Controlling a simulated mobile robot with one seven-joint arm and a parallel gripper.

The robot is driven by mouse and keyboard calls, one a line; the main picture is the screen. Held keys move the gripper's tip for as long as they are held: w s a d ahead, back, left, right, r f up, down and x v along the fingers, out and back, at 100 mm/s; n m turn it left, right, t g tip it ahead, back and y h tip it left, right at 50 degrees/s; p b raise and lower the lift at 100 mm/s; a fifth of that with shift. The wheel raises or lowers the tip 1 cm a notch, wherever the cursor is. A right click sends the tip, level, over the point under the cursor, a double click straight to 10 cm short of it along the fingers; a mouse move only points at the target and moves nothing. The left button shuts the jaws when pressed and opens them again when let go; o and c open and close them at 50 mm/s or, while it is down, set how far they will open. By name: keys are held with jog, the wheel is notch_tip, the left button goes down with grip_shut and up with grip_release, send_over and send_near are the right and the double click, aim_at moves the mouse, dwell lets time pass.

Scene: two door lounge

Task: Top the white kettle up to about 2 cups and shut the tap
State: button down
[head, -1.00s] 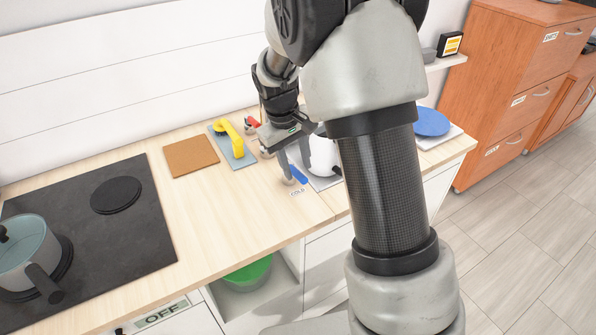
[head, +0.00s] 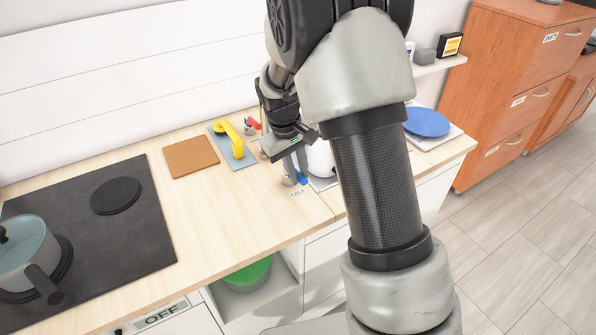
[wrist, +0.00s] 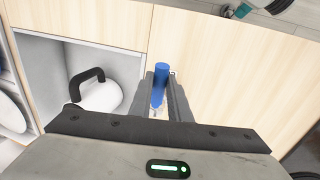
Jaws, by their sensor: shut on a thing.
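The white kettle (wrist: 100,95), with its black handle, stands in a pale recessed basin (wrist: 52,62) left of my gripper in the wrist view. In the head view the kettle (head: 320,160) is mostly hidden behind my arm. My gripper (wrist: 160,92) is shut on the blue tap lever (wrist: 161,72), which shows between its fingers. The lever's end (head: 303,179) also shows in the head view beside the COLD label (head: 297,194). The spout, any running water and the water level inside the kettle cannot be made out.
A yellow-handled tool on a blue-grey board (head: 240,158), a brown board (head: 190,157) and a red object (head: 252,124) are near the wall. A black hob (head: 92,235) with a pot (head: 25,245) is at left. A blue plate (head: 427,122) is at right.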

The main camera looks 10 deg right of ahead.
jog(key=a+m, duration=0.1)
jog(key=m, duration=0.1)
jog(key=a+m, duration=0.1)
jog(key=m, duration=0.1)
jog(key=shift+a+g, duration=0.1)
jog(key=shift+g, duration=0.3)
jog(key=c, duration=1.6)
grip_release()
jog(key=shift+c, duration=0.2)
jog(key=a+r+p, duration=0.1)
jog(key=a+r, duration=0.2)
jog(key=r, duration=1.4)
jog(key=shift+a, duration=0.15)
jog(key=shift+r, duration=0.1)
